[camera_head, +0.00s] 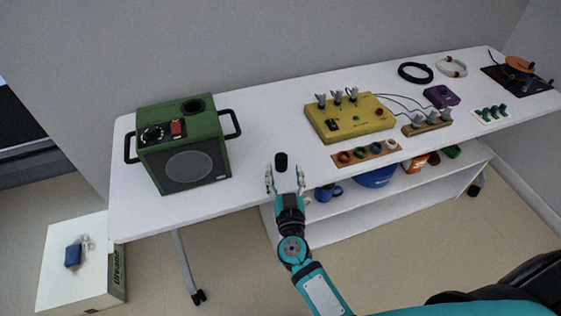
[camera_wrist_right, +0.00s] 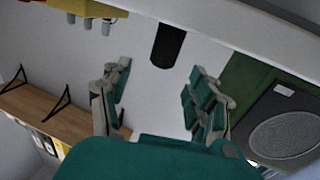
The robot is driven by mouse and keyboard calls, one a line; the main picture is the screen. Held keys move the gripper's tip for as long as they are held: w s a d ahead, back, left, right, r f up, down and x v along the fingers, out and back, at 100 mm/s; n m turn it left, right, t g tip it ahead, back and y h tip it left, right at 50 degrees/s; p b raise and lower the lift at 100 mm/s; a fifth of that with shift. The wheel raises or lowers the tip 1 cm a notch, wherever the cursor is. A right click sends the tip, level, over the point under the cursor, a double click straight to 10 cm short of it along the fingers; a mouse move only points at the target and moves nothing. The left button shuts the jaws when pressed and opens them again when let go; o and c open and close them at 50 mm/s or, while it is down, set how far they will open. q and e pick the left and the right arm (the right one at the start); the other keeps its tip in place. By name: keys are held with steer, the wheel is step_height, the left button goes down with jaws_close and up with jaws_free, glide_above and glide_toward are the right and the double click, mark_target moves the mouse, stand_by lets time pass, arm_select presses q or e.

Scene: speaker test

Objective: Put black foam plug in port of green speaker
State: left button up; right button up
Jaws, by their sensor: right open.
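The black foam plug (camera_head: 281,161) is a small dark cylinder, upright on the white table near its front edge. My right gripper (camera_head: 285,173) is open and empty, just in front of the plug. In the right wrist view the plug (camera_wrist_right: 168,46) shows beyond the gap between the open fingers (camera_wrist_right: 160,72), apart from both. The green speaker (camera_head: 184,143) stands at the table's left end, with a round grille in front and black side handles. Its round dark port (camera_head: 194,106) is on top, at the right rear. Part of the speaker (camera_wrist_right: 243,78) shows in the wrist view. My left gripper is not in view.
Right of the plug are a yellow box (camera_head: 350,126) with grey knobs and a wooden strip (camera_head: 366,153) with coloured rings. The tabletop (camera_head: 258,137) is clear between speaker and yellow box. A lower shelf (camera_head: 400,201) holds a blue mug and bowl.

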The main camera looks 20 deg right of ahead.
mark_target(282, 162)
steer(key=shift+b+x, duration=0.35)
steer(key=shift+x, duration=2.85)
steer(key=shift+a, duration=0.2)
steer(key=c, duration=0.9)
